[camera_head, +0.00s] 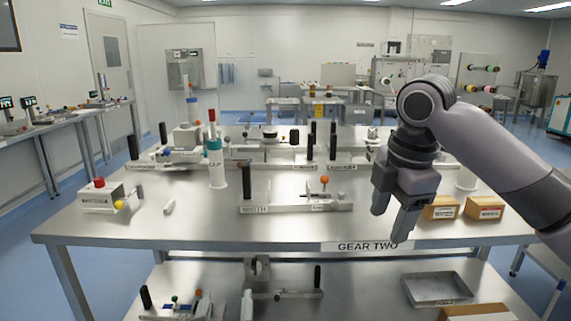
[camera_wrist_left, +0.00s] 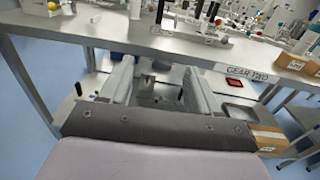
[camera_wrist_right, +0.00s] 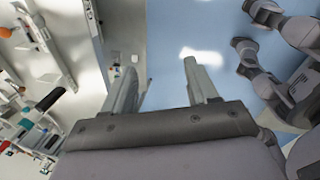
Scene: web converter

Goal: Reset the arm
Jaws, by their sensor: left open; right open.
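My right arm comes in from the right in the head view, bent at the elbow. Its gripper (camera_head: 390,224) points down over the front right part of the steel table (camera_head: 130,228). Its two fingers are apart with nothing between them; they also show apart in the right wrist view (camera_wrist_right: 162,68). My left gripper is outside the head view. In the left wrist view it (camera_wrist_left: 158,68) is open and empty, with its fingers pointing toward the table's front and lower shelf.
Two cardboard boxes (camera_head: 484,208) stand right of the right gripper. A fixture with an orange knob (camera_head: 324,181), a white bottle (camera_head: 216,170) and a red-buttoned block (camera_head: 99,195) stand on the table. A metal tray (camera_head: 436,289) is on the lower shelf. The table's front left is mostly clear.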

